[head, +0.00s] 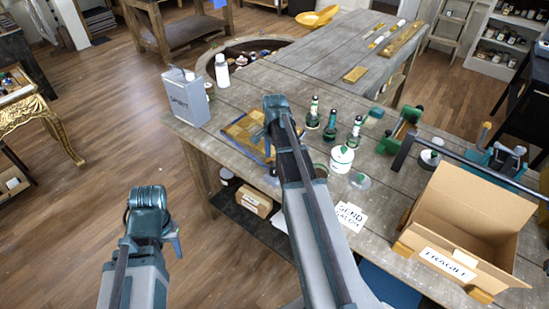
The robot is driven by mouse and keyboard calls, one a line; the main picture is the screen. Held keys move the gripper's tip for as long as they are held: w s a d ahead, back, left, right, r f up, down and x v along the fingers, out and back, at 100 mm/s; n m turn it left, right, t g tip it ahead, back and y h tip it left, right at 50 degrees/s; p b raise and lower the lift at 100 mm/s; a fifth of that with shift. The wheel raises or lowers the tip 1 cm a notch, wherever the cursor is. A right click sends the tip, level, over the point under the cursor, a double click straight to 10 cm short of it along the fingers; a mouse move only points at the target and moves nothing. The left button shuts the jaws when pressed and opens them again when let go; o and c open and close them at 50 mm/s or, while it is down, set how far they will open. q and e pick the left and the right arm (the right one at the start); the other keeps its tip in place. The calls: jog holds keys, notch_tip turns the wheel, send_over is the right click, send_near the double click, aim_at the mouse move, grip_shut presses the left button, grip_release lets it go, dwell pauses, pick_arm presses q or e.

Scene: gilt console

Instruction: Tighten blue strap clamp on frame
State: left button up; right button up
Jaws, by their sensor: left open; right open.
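A flat, gold-brown frame (238,133) lies on the grey wooden workbench. A thin blue band (250,151) shows along its near edge, apparently the strap clamp; its tightening part cannot be made out. My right gripper (277,122) is at the right side of the frame, and my arm hides part of it. Whether it touches the frame or strap cannot be told. My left gripper (150,226) is over the floor at lower left, apart from the bench. Both grippers are open, with nothing visible held in them.
A grey spirit can (186,97) and white bottle (222,71) stand beyond the frame. Several green bottles (330,125), a white jar (341,158) and an open cardboard box (470,222) stand to the right.

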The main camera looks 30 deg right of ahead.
aim_at(275, 170)
notch_tip(275, 170, up, 9)
jog(key=p, duration=0.7)
jog(key=shift+p, duration=0.35)
jog(key=shift+f, duration=0.1)
jog(key=n, duration=3)
jog(key=shift+f, duration=0.1)
